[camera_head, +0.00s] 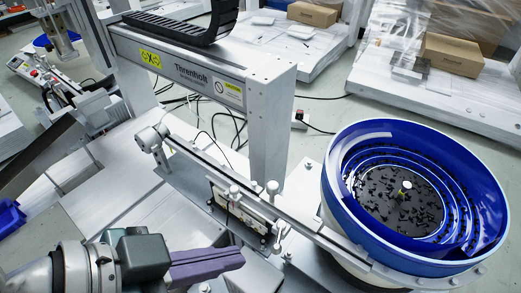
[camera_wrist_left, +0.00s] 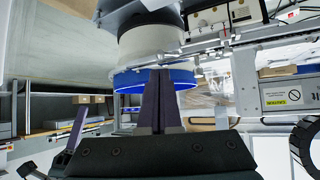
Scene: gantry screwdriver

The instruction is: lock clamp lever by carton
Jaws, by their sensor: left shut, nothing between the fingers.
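My left gripper (camera_head: 238,259) comes in from the lower left with its purple fingers together and empty. It also shows in the left wrist view (camera_wrist_left: 161,80), fingers closed, with the blue bowl rim behind them. The cartons (camera_head: 455,54) and (camera_head: 313,14) are brown and stand on benches at the back, far from the gripper. I cannot pick out a clamp lever beside either one. Upright pale knobs (camera_head: 272,188) on stems stand along the feeder rail, beyond the fingertips and apart from them. My right gripper (camera_wrist_left: 76,128) seems to show as a purple finger in the left wrist view.
A blue bowl feeder (camera_head: 345,215) with small black parts stands at the right. A grey gantry (camera_head: 268,120) rises behind the slanting rail (camera_head: 315,228). Plastic-wrapped benches (camera_head: 420,95) are at the back. Cables (camera_head: 232,122) lie on the floor.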

